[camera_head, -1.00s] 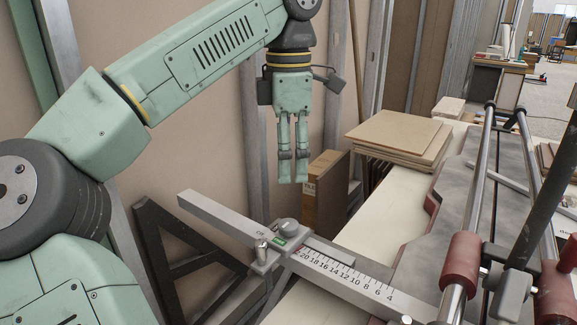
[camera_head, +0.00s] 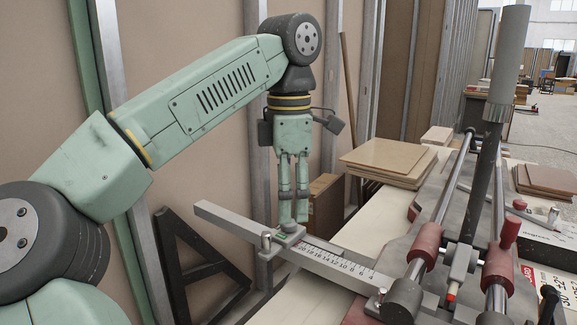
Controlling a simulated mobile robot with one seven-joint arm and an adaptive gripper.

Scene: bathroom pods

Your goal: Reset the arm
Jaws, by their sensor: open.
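My gripper (camera_head: 293,218) hangs down from my green arm, near the middle of the camera_head view. Its two long fingers point downward, apart by a narrow gap, with nothing between them. The fingertips appear just above or in front of the stop block on the ruler bar; the exact gap to it cannot be told. My arm reaches in from the left with its elbow high.
A metal ruler bar (camera_head: 225,218) with a scale juts out left from a machine with rails and red fittings (camera_head: 426,243). Stacked boards (camera_head: 385,158) lie behind. A brown box (camera_head: 327,205) stands behind the gripper. Wall panels rise at left; a black bracket (camera_head: 180,265) stands below.

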